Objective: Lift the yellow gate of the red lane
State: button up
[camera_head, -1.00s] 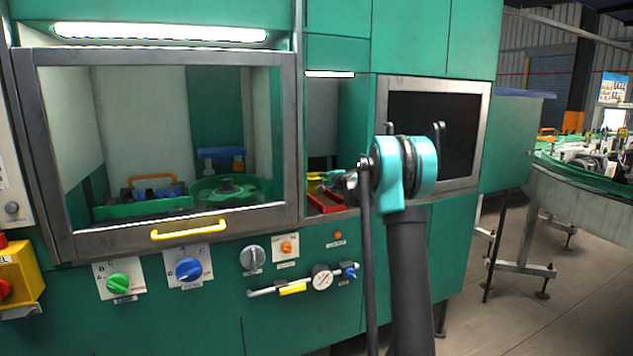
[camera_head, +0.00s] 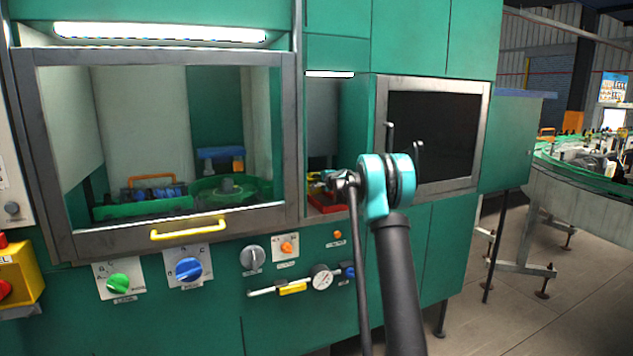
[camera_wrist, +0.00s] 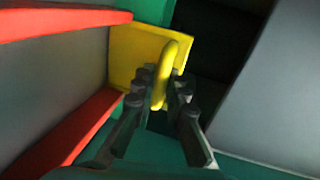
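The yellow gate (camera_wrist: 128,48) shows in the wrist view as a plate at the end of the red lane (camera_wrist: 85,130), with a raised yellow handle (camera_wrist: 168,72). My gripper (camera_wrist: 163,82) has its fingers on either side of the handle. They look open, with narrow gaps beside it; contact is not clear. In the head view, the red lane (camera_head: 328,209) lies in the narrow niche, and a bit of yellow gate (camera_head: 314,178) shows behind my gripper (camera_head: 325,180). My wrist and arm hide most of the gate there.
A grey wall (camera_wrist: 265,85) stands close at the right in the wrist view. In the head view, a framed window with a yellow handle (camera_head: 189,229) is left of the niche, and a dark framed panel (camera_head: 435,133) is right. Knobs and a gauge (camera_head: 322,277) sit below.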

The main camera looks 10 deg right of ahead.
grip_shut()
notch_tip(320, 180, up, 18)
jog(key=shift+d+f, duration=0.1)
jog(key=shift+f, duration=0.15)
dwell(0.4)
jog(key=shift+o, duration=1.6)
grip_release()
jog(key=v, duration=1.2)
